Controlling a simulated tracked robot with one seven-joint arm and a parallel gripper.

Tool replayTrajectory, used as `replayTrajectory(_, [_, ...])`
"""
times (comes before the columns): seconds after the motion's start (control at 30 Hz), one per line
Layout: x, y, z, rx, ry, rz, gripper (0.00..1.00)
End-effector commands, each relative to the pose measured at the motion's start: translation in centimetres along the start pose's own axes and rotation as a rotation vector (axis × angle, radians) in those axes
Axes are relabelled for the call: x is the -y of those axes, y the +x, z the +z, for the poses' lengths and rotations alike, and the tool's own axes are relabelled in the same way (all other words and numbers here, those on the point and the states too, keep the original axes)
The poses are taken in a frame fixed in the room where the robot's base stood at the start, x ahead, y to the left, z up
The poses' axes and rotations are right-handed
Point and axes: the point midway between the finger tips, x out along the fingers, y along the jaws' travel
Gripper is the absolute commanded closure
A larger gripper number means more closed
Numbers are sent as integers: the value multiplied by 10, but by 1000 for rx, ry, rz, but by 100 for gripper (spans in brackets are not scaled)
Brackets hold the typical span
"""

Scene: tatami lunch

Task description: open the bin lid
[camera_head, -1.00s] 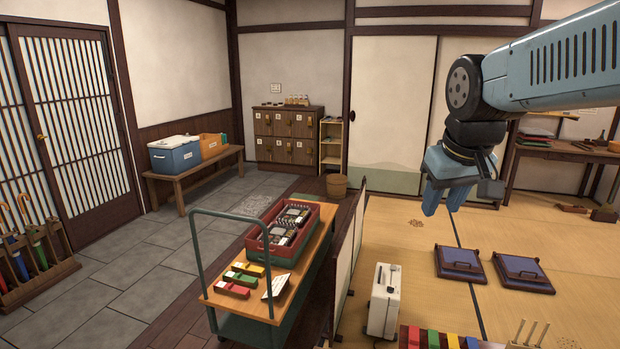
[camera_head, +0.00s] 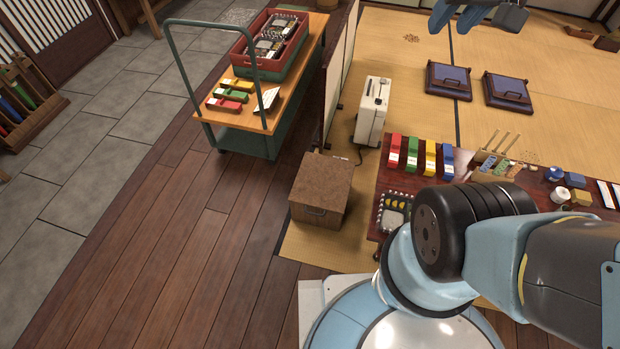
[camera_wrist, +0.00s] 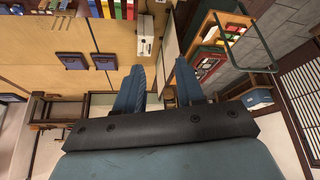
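A brown box-shaped bin (camera_head: 320,190) with a flat speckled lid (camera_head: 323,176) stands on the floor in the middle of the head view. The lid looks shut, and a small dark handle shows low on its front. My gripper (camera_head: 455,14) is at the top edge of the head view, partly cut off, in the air over the tatami and far from the bin. In the wrist view my gripper (camera_wrist: 159,78) has its two blue fingers apart with nothing between them. I cannot make out the bin in the wrist view.
A low table (camera_head: 372,222) with colored boxes stands right of the bin. A white case (camera_head: 371,110) with a cord stands behind it. A green cart (camera_head: 246,141) is behind left, by a screen (camera_head: 340,75). The wooden floor left of the bin is clear.

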Motion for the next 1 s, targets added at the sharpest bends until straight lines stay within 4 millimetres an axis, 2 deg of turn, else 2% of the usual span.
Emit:
replayTrajectory(0.2, [8,33,-35,30,-58,-16,62])
replayTrajectory(0.5, [24,86,-76,61,-142,-32,62])
replayTrajectory(0.77, [42,138,-105,87,-215,-44,62])
replayTrajectory(1.0, [63,192,-123,110,-286,-53,62])
